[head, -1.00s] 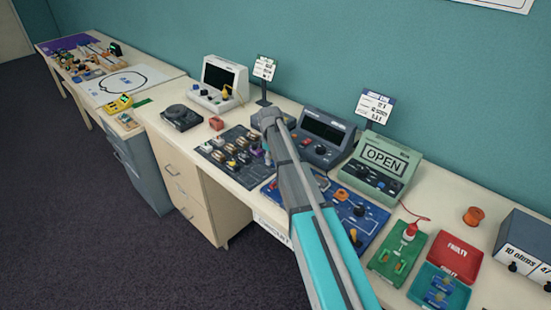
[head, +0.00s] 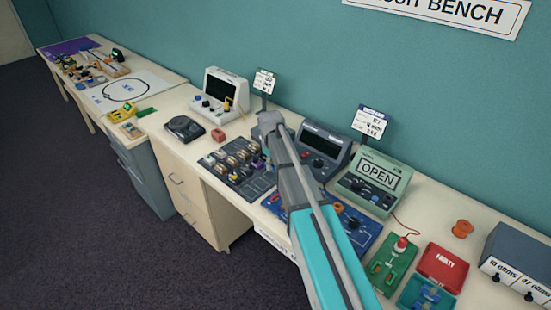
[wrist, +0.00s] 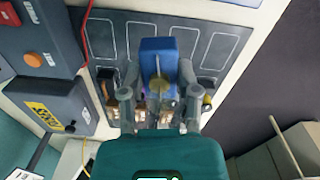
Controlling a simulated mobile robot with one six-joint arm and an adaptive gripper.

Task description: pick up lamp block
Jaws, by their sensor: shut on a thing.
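The lamp block shows in the wrist view as a blue block (wrist: 158,48) with a dull yellow round part on its near side. My gripper (wrist: 158,76) is shut on it, with one grey finger at each side. The block is in front of a dark parts tray (wrist: 106,38) with outlined compartments; I cannot tell whether it still touches the tray. In the head view the tray (head: 262,183) lies on the bench, and my arm hides my gripper's fingers and the block.
Several small parts (wrist: 138,112) stand in the tray, partly behind my fingers. To the tray's right in the head view are a dark meter (head: 322,147), a blue board (head: 352,232) and a green tester reading OPEN (head: 372,184). Open floor (head: 110,220) lies in front of the bench.

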